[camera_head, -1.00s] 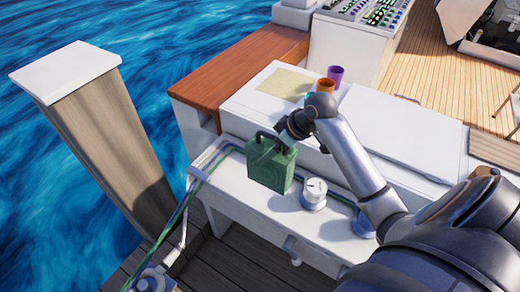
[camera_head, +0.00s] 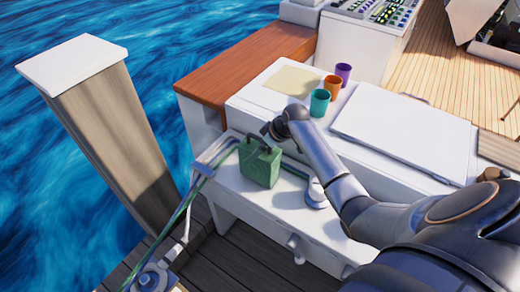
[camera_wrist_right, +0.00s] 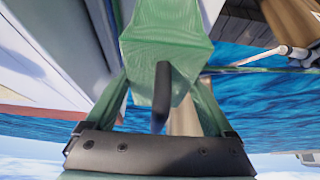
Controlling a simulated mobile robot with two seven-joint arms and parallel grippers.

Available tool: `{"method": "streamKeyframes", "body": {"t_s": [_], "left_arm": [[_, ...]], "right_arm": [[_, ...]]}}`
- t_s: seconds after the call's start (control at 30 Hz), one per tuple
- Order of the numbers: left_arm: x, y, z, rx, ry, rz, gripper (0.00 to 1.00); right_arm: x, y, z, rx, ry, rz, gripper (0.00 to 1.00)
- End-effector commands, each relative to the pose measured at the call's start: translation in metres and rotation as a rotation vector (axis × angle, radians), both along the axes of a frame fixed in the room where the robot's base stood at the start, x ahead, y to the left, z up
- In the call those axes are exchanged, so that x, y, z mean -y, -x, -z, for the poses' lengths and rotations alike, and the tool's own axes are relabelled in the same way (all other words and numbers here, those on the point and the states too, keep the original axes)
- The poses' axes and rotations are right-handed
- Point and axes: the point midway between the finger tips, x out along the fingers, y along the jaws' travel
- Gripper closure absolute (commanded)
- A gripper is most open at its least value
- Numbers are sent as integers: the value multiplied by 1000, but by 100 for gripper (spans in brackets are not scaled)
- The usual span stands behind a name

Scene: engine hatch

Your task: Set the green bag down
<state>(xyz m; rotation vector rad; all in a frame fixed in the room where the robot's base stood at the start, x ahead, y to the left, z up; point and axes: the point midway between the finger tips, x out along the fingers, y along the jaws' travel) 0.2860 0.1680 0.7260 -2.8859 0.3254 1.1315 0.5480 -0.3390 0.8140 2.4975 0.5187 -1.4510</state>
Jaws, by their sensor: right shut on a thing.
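The green bag (camera_head: 260,167) is upright at the white ledge (camera_head: 232,196), near its left end. I cannot tell whether its base touches the ledge. My right gripper (camera_head: 269,141) is at the top of the bag, shut on its handle. In the right wrist view the green bag (camera_wrist_right: 167,35) fills the top middle. Its dark handle band (camera_wrist_right: 160,155) crosses the bottom, and a black finger of the right gripper (camera_wrist_right: 162,92) shows in front of the bag. My left gripper is in neither view.
A round white and metal fitting (camera_head: 316,192) stands right of the bag, partly behind my arm. Teal (camera_head: 320,103), orange (camera_head: 332,87) and purple (camera_head: 344,73) cups stand on the higher white surface. A wooden post (camera_head: 110,130) rises at left, with water beyond.

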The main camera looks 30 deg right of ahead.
Motion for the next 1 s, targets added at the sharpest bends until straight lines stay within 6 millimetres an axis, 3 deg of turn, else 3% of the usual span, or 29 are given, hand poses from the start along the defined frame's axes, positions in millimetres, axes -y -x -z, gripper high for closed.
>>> {"method": "streamKeyframes", "body": {"t_s": [0.4, 0.43, 0.53, 0.8, 1.0], "left_arm": [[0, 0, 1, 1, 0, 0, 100], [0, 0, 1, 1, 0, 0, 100], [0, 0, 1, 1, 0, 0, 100], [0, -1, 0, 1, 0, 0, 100], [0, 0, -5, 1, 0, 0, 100]], "right_arm": [[1, -1, 6, 7, 0, 1, 100], [1, 0, 8, 3, 1, 1, 12], [1, 0, 7, 3, 1, 1, 0], [1, 0, 5, 3, 1, 1, 0], [5, 8, -13, 4, 1, 1, 0]]}}
